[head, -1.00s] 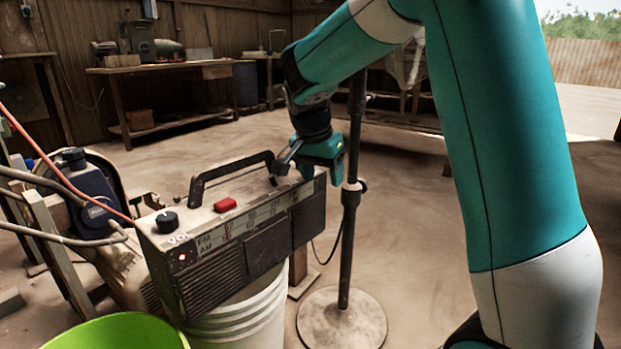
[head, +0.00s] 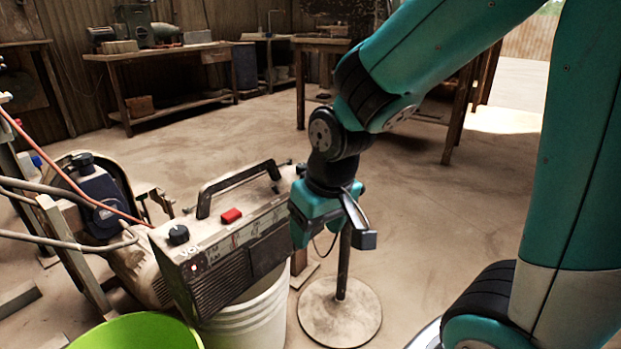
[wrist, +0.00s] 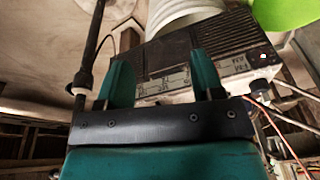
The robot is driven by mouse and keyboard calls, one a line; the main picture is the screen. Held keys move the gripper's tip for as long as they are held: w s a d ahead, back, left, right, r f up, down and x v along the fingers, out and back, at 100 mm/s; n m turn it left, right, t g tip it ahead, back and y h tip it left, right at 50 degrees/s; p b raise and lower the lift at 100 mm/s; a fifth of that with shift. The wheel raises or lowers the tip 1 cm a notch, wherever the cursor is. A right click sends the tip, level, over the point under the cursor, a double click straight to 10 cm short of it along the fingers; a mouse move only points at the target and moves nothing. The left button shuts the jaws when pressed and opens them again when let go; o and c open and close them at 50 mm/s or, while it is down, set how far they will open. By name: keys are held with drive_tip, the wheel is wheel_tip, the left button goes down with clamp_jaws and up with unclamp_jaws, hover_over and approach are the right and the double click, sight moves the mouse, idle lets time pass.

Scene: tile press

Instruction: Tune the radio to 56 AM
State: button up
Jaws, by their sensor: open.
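The grey, dusty radio (head: 212,282) stands on a white bucket, its handle up. A black volume knob (head: 178,234) and a red button (head: 231,215) are on its top. A small light glows on its front by the FM/AM marks. The dial's pointer and numbers are too small to read. My gripper (head: 304,238) is at the radio's right end, hiding that end; I cannot tell whether it touches. In the wrist view the fingers (wrist: 164,78) are apart with nothing held between them, and the radio (wrist: 200,48) shows upside down beyond them.
The white bucket (head: 250,325) is under the radio, with a green tub (head: 135,332) at front left. A stand with a round base (head: 340,318) is close behind my gripper. A motor (head: 95,205) with hoses is left of the radio. Open floor lies behind.

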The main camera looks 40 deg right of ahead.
wheel_tip(320, 180, up, 6)
drive_tip(key=s+a+n+p, duration=0.1)
drive_tip(key=s+a+p, duration=0.1)
drive_tip(key=p, duration=0.2)
drive_tip(key=shift+a+r+y, duration=0.15)
drive_tip(key=shift+a+y, duration=0.2)
drive_tip(key=shift+y, duration=0.05)
drive_tip(key=s+a+r+n+g+y, duration=0.25)
drive_tip(key=s+a+r+n, duration=0.35)
drive_tip(key=s+a, duration=0.35)
wheel_tip(320, 180, up, 37)
drive_tip(key=p, duration=3.8)
drive_tip(key=shift+a, duration=0.15)
drive_tip(key=shift+w, duration=0.1)
